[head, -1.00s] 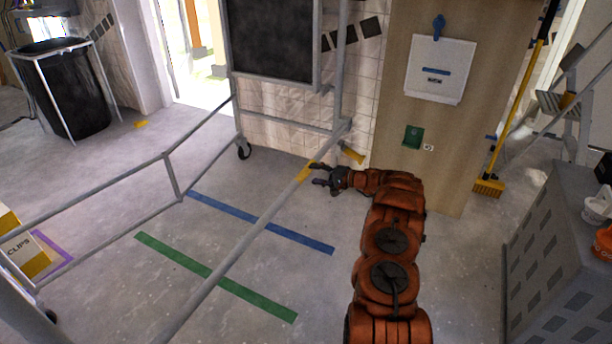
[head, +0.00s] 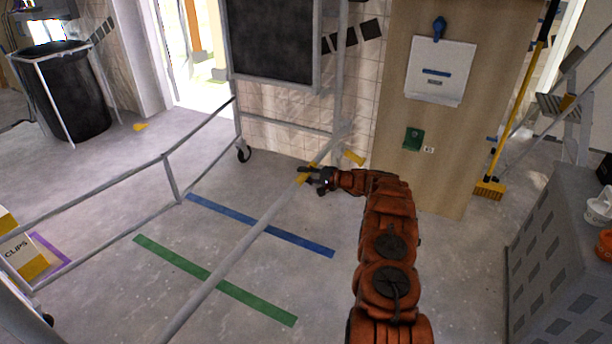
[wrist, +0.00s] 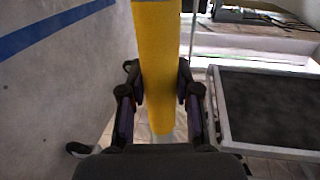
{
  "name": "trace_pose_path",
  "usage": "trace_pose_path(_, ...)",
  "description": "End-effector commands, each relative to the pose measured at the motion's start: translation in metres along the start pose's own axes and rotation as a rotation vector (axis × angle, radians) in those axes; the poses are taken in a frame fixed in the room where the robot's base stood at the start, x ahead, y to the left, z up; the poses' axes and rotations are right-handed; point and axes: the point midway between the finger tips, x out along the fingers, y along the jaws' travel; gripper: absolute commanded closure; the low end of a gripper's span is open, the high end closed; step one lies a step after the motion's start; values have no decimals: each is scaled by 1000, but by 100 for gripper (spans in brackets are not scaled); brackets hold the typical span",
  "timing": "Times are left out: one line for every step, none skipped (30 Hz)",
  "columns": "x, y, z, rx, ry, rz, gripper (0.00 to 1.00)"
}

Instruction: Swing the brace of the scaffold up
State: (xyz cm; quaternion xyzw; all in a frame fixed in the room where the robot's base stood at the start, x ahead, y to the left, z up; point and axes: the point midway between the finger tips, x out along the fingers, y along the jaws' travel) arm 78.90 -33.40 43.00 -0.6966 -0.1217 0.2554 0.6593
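The scaffold's brace (head: 235,255) is a long grey tube slanting from the lower left up to the scaffold frame at the back. It has a yellow section (head: 303,178) near its far end. My gripper (head: 309,180) is at this yellow section, coming from the right. In the wrist view, the yellow section (wrist: 157,60) runs between the two fingers of my gripper (wrist: 160,85). The palm hides the tube's near side.
A dark panel (head: 272,40) hangs in the scaffold frame at the back. A wooden board (head: 385,110) stands behind my arm. A grey cabinet (head: 560,250) is at the right, with a broom (head: 505,120) behind it.

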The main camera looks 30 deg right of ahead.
Motion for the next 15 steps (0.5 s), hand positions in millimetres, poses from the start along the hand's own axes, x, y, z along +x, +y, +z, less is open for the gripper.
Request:
trace_pose_path(0, 0, 0, 0, 0, 0, 77)
trace_pose_path(0, 0, 0, 0, 0, 0, 80)
trace_pose_path(0, 0, 0, 0, 0, 0, 84)
trace_pose_path(0, 0, 0, 0, 0, 0, 87)
trace_pose_path(0, 0, 0, 0, 0, 0, 90)
trace_pose_path(0, 0, 0, 0, 0, 0, 94)
trace_pose_path(0, 0, 0, 0, 0, 0, 98)
trace_pose_path(0, 0, 0, 0, 0, 0, 100)
trace_pose_path(0, 0, 0, 0, 0, 0, 100)
trace_pose_path(0, 0, 0, 0, 0, 0, 100)
trace_pose_path(0, 0, 0, 0, 0, 0, 100)
trace_pose_path(0, 0, 0, 0, 0, 0, 100)
trace_pose_path(0, 0, 0, 0, 0, 0, 100)
trace_pose_path(0, 0, 0, 0, 0, 0, 100)
trace_pose_path(0, 0, 0, 0, 0, 0, 100)
